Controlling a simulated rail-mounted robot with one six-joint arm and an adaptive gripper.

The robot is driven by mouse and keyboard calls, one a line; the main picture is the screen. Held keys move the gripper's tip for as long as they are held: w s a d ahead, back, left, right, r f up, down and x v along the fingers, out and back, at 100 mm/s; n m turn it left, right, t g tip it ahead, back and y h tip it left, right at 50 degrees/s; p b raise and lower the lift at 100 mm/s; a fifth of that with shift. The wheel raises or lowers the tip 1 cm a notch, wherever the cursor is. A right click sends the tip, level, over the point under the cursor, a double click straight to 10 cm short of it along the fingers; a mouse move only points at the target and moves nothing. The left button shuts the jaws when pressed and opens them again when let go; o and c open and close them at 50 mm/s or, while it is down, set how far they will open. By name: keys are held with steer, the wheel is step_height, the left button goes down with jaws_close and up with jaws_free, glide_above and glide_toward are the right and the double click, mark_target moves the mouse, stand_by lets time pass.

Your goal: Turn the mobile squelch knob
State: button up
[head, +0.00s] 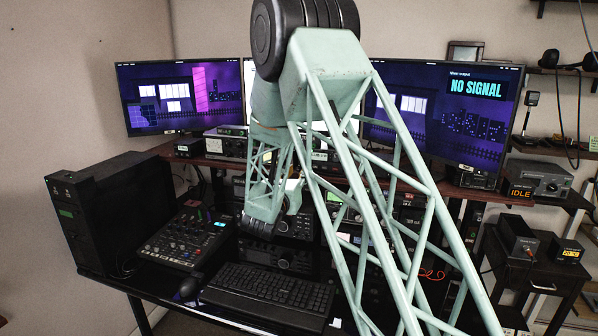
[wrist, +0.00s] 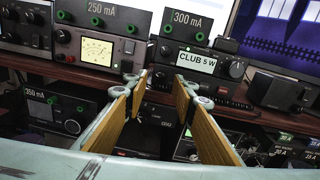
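My gripper (wrist: 163,84) is open in the wrist view, its two tan-padded fingers apart with nothing held between them. It points at the stacked radio gear under the shelf. A dark radio unit (wrist: 160,112) shows between and beyond the fingers; the fingers hide part of its front. I cannot read any label that marks the mobile squelch knob, so I cannot tell which knob it is. A radio with a "CLUB 5 W" display (wrist: 187,58) and knobs sits on the shelf above. In the head view my own arm hides much of the rack.
A meter unit (wrist: 97,48) stands on the shelf (wrist: 60,72) to the left. A "350 mA" unit (wrist: 50,108) is below. In the head view a mixer (head: 187,236), a keyboard (head: 268,291) and a black PC case (head: 112,212) crowd the desk. Monitors (head: 440,110) stand behind.

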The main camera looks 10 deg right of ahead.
mark_target(300, 167)
steer(key=shift+x, duration=1.55)
steer(key=shift+c, duration=0.4)
steer(key=c, duration=0.8)
